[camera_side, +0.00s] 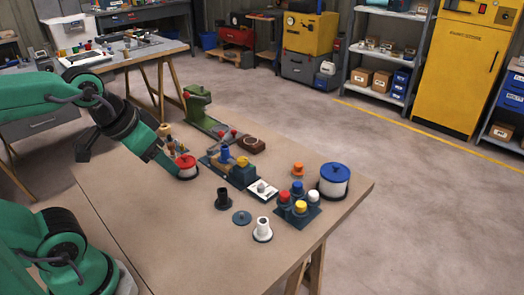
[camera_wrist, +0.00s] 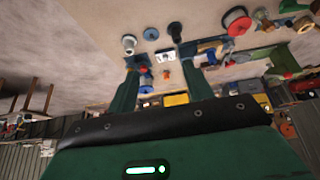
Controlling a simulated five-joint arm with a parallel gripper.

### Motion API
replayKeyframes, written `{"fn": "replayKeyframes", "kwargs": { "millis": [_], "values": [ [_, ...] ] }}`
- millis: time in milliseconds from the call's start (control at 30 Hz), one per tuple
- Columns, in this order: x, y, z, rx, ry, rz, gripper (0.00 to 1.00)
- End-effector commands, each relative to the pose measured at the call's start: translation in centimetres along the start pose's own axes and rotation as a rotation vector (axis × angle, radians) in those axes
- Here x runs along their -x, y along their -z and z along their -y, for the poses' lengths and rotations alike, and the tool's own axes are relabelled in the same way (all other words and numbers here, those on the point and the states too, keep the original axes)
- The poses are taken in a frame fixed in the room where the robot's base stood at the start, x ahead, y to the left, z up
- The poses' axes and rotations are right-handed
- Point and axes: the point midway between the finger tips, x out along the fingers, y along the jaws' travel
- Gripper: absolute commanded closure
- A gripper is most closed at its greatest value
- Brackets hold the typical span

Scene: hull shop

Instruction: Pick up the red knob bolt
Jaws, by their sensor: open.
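A dark block of knobs (camera_side: 308,217) stands near the right end of the bench in the side view. Its red knob bolt (camera_side: 284,196) stands upright among blue, yellow and white ones. My gripper (camera_side: 170,168) is low over the left part of the bench, well left of the block, close to a red-topped white spool (camera_side: 187,172). In the wrist view my gripper (camera_wrist: 160,52) has its two fingers apart with nothing held.
A black flanged part (camera_side: 223,198), a grey-blue disc (camera_side: 242,217) and a white flanged part (camera_side: 263,231) stand before the block. A blue-topped drum (camera_side: 335,184) and orange part (camera_side: 298,169) are beside it. The bench front-left is clear.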

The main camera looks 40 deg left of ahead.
Motion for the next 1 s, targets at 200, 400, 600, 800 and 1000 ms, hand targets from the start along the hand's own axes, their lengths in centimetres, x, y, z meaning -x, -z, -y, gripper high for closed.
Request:
{"fn": "replayKeyframes", "kwargs": {
  "millis": [200,400,600,800,1000],
  "values": [
    [0.0,0.1,0.0,-0.008,0.000,0.002,0.49],
    [-0.1,1.1,-0.2,-0.095,-0.005,0.022,0.49],
    [-0.7,3.6,-0.7,-0.302,-0.021,0.066,0.49],
    [-2.0,6.6,-1.5,-0.573,-0.054,0.117,0.49],
    [-3.9,9.6,-2.5,-0.846,-0.099,0.163,0.49]
  ]
}}
